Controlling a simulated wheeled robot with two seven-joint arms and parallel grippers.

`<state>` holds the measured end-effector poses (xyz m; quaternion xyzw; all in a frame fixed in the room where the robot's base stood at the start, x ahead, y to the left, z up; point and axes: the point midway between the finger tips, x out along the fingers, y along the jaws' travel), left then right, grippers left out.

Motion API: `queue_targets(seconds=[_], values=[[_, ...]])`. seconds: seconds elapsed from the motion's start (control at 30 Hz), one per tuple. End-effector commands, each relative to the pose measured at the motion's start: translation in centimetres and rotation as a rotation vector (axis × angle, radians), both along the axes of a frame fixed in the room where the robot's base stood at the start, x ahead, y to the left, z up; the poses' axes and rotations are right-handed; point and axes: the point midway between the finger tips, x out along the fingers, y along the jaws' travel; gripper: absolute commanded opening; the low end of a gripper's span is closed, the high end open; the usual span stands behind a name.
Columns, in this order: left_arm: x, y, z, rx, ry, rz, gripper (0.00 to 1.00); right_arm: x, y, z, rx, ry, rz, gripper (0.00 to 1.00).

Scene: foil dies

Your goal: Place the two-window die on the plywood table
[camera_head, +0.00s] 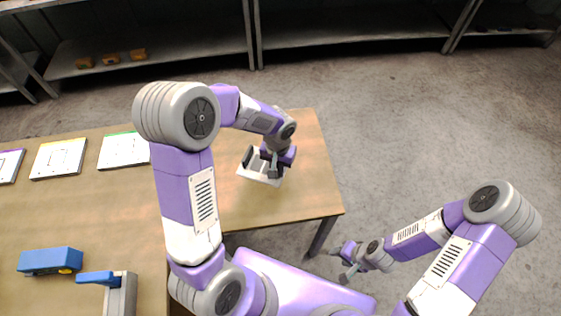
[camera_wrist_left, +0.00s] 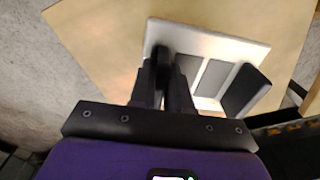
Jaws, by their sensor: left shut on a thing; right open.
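The two-window die is a pale plate (camera_head: 256,176) with dark parts on it, in the head view near the right end of the plywood table (camera_head: 300,190). In the left wrist view the same plate (camera_wrist_left: 203,39) shows dark rectangular openings or parts and a raised dark piece at its right. My left gripper (camera_head: 268,166) is shut on the die; its dark fingers (camera_wrist_left: 165,85) close at the plate's near side and hide part of it. I cannot tell whether the plate touches the table. My right gripper (camera_head: 346,264) is open and empty, off the table's front right corner.
White cards with drawn outlines (camera_head: 58,158) and (camera_head: 124,150) lie at the table's back left. A blue block (camera_head: 50,261) and a grey device with a blue handle (camera_head: 120,295) are at the front left. Metal shelves (camera_head: 150,55) stand behind. Table around the die is clear.

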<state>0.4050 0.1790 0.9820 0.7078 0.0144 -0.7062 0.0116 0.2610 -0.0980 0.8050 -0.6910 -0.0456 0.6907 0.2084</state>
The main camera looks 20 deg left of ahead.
Motion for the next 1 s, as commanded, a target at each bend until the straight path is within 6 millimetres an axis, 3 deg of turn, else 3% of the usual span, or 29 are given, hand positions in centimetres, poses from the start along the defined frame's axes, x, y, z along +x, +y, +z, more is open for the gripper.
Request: queue_targets(seconds=[0.3,0.5,0.67,1.0], values=[[6.7,4.4,-3.1,0.020,-0.007,0.316,0.00,0.0,0.1,-6.3,0.000,0.001,0.001,0.47],[9.4,6.3,-3.5,0.012,-0.005,0.466,0.00,0.0,0.0,-8.6,0.000,0.001,0.000,0.47],[10.1,6.9,-3.8,0.009,-0.003,0.512,0.00,0.0,0.0,-9.2,0.000,0.000,0.000,0.47],[10.1,6.9,-8.4,0.008,-0.003,0.515,0.00,0.0,0.0,-10.0,0.000,0.000,0.000,0.47]])
